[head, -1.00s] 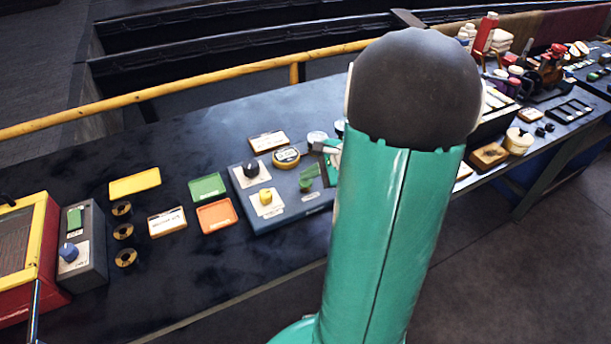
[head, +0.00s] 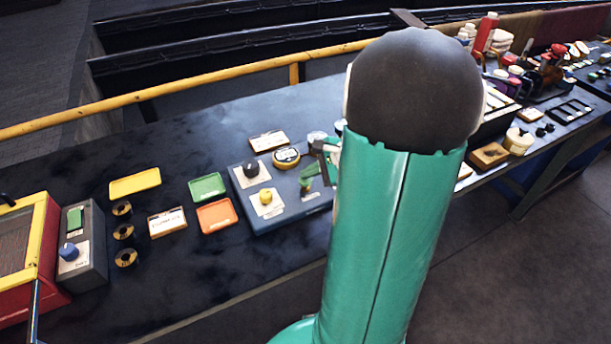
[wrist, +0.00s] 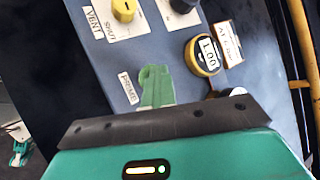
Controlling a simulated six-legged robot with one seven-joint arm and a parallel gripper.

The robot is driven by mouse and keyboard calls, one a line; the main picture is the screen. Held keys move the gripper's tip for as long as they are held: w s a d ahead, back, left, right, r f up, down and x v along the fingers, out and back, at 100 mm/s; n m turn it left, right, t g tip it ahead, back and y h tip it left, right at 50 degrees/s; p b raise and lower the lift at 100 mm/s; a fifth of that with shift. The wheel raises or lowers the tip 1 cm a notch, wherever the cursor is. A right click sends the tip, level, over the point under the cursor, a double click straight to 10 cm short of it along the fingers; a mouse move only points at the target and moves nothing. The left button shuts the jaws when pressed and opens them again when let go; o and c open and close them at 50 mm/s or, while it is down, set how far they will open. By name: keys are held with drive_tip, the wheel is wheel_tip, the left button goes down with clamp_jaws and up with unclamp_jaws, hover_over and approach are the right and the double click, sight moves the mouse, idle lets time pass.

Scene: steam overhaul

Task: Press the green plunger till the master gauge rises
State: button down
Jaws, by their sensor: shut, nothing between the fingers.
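The green plunger (head: 307,175) stands at the right end of a blue-grey control box (head: 290,208). It also shows in the wrist view (wrist: 156,86), beside a small label, just ahead of my gripper's dark edge. My gripper (head: 325,168) is shut and empty, right beside the plunger in the head view; I cannot tell whether it touches it. My arm hides part of the gripper and the box's right end. A yellow-ringed round gauge (head: 286,157) sits at the box's back edge. In the wrist view the gauge (wrist: 208,53) appears to read 1.00.
The box also carries a black knob (head: 251,169) and a yellow knob (head: 266,196). Green (head: 207,186) and orange (head: 217,216) trays lie to its left. A yellow rail (head: 190,82) runs behind the bench. Dark bench top (head: 190,262) is clear in front.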

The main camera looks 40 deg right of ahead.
sight(309, 180)
drive_tip(key=shift+r, duration=1.15)
drive_tip(key=shift+r, duration=2.5)
drive_tip(key=shift+a, duration=0.1)
drive_tip(key=s+a+r+n+g+h, duration=0.1)
drive_tip(key=s+a+r+n, duration=0.1)
drive_tip(key=a+n, duration=0.5)
drive_tip(key=s+a+r+n+g+h, duration=0.1)
drive_tip(key=s+a+r+n, duration=0.2)
drive_tip(key=a+n, duration=0.4)
drive_tip(key=s+a+r+n+h, duration=0.1)
drive_tip(key=s+a+n, duration=0.3)
drive_tip(key=a+n, duration=0.4)
drive_tip(key=a+r, duration=0.1)
drive_tip(key=a, duration=0.4)
drive_tip(key=shift+s+a+r+g+h, duration=0.2)
drive_tip(key=shift+s+r+g+h, duration=0.1)
drive_tip(key=shift+s+g+h, duration=0.1)
